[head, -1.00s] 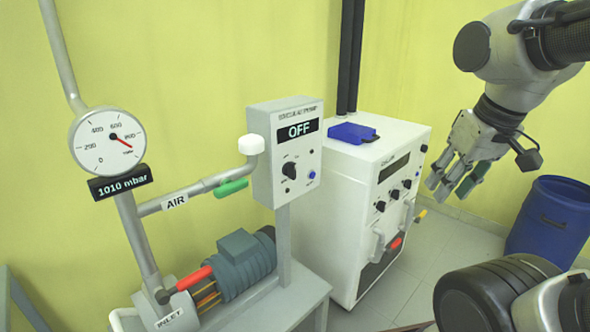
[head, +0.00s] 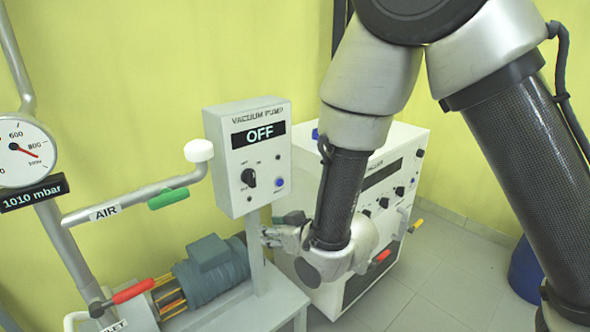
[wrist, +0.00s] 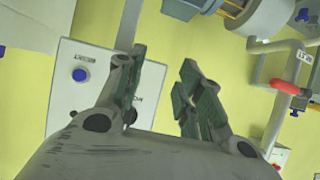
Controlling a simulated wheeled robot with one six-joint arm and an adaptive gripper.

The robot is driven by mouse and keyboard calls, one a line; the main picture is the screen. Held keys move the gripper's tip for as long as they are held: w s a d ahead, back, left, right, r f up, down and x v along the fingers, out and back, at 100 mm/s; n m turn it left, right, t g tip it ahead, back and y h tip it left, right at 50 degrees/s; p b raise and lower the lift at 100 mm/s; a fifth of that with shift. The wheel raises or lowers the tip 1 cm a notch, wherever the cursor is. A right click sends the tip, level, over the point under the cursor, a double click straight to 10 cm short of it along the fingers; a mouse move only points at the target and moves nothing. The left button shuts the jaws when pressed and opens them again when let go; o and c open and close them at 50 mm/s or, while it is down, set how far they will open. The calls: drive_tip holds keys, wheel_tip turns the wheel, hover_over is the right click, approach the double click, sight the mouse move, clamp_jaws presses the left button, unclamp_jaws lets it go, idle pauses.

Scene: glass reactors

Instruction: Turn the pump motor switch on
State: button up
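The vacuum pump control box (head: 221,165) shows OFF on its display (head: 258,134). Its black rotary switch (head: 248,178) is on the lower left of the front face, with a blue button (head: 279,183) to its right. My gripper (head: 268,237) is below the box, near its post, and apart from the switch. In the wrist view my gripper (wrist: 158,90) is open, with nothing seen between its fingers. The box face (wrist: 62,103) and blue button (wrist: 80,75) show left of the fingers. The switch is not clearly seen there; a finger covers part of the face.
The pump motor (head: 212,272) is below the box at left. A pipe with a green handle (head: 168,198) and a red handle (head: 133,291) are further left. A white cabinet (head: 405,150) stands behind my arm. A blue barrel (head: 525,270) is at the right.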

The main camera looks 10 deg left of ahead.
sight(254, 171)
drive_tip(key=w+r+t+y, duration=0.3)
drive_tip(key=r+t+y, duration=0.1)
drive_tip(key=r, duration=0.7)
drive_tip(key=x, duration=0.7)
drive_tip(key=shift+w+a, duration=0.2)
drive_tip(key=shift+w, duration=0.15)
clamp_jaws()
